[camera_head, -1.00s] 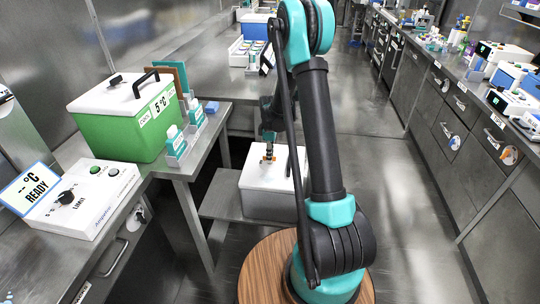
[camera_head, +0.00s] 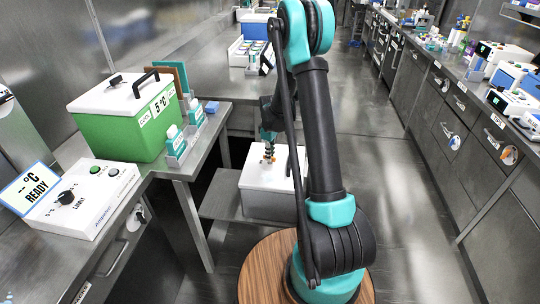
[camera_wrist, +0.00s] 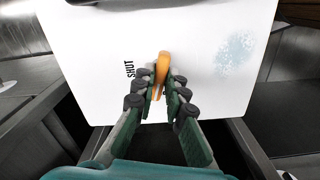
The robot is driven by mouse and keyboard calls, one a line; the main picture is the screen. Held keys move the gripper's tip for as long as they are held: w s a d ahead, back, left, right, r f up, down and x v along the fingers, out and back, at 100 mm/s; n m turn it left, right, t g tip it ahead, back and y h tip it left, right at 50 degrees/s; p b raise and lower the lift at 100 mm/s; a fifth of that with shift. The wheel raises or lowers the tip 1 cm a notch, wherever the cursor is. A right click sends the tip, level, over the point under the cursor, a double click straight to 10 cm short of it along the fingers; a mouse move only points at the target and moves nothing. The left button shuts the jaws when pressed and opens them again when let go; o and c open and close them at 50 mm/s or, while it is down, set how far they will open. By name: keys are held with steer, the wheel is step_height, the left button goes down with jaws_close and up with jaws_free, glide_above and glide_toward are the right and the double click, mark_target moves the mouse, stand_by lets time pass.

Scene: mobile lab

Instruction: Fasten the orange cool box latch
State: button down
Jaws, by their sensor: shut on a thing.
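The cool box (camera_head: 268,206) is a white-lidded box on a low shelf, partly hidden behind my arm. Its white lid (camera_wrist: 95,50) fills most of the wrist view. The orange latch (camera_wrist: 162,70) is a small curved lever on the lid, close to the lid's near edge. The word SHUT is printed just left of it. My gripper (camera_wrist: 160,88) is shut on the orange latch, with a finger on each side of it. In the head view my gripper (camera_head: 268,156) points down onto the lid. The fingers hide part of the latch.
A green box (camera_head: 115,130) with a white lid and a white control box (camera_head: 85,200) stand on the left bench. Small bottles (camera_head: 175,140) stand in a rack at that bench's edge. The floor (camera_head: 400,220) to the right is clear.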

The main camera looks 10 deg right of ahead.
steer(key=m, duration=1.1)
steer(key=shift+m, duration=1.7)
steer(key=c, duration=1.6)
jaws_free()
steer(key=shift+o, duration=0.2)
step_height(320, 180, up, 12)
